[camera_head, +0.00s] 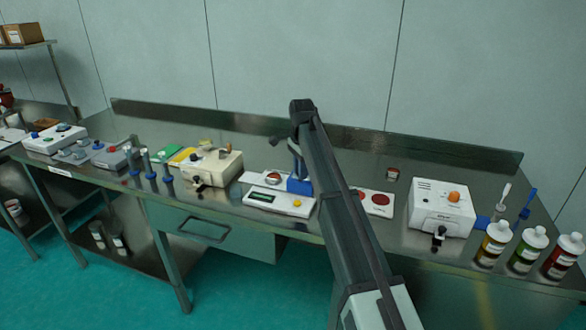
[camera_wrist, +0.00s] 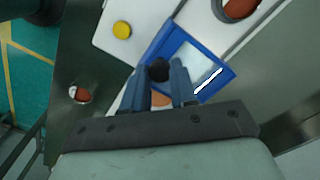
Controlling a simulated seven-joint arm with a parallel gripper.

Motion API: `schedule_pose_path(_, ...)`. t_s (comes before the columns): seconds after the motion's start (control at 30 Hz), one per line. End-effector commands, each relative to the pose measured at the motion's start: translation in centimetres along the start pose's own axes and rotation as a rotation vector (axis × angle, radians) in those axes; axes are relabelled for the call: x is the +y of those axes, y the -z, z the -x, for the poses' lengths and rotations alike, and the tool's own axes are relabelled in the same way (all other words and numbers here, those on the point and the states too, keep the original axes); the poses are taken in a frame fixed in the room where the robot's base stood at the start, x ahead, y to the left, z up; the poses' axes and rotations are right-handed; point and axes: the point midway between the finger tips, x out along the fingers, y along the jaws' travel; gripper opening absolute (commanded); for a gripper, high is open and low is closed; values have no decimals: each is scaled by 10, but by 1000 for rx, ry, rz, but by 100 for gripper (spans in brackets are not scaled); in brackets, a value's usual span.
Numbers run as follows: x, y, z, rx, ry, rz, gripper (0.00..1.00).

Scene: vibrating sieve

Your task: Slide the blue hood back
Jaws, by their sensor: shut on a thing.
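The blue hood (camera_wrist: 215,72) is a blue frame with a clear panel and a black knob (camera_wrist: 158,70). In the head view the hood (camera_head: 299,186) stands at the right end of a white instrument (camera_head: 280,203) with a dark display and a yellow button (camera_wrist: 122,30). A round dish (camera_head: 272,177) with reddish content sits left of the hood. My gripper (camera_wrist: 159,72) has its two blue fingers on either side of the knob and is shut on it. In the head view my arm partly hides the gripper and the hood's right side.
A white card with red discs (camera_head: 377,201) lies right of my arm, with a small jar (camera_head: 392,173) behind it. A beige machine (camera_head: 213,166) stands left, a white machine (camera_head: 441,208) right. Several bottles (camera_head: 493,244) stand at the right front.

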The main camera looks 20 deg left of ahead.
Motion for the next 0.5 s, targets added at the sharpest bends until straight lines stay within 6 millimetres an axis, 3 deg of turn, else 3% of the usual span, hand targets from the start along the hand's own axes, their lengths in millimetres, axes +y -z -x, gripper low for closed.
schedule_pose_path(0.17,4,4,-1,5,-10,-5,0)
schedule_pose_path(0.2,5,4,-1,6,-11,-6,29)
schedule_pose_path(0.43,4,3,0,5,-8,-5,51)
schedule_pose_path(0.5,3,3,0,5,-8,-4,52)
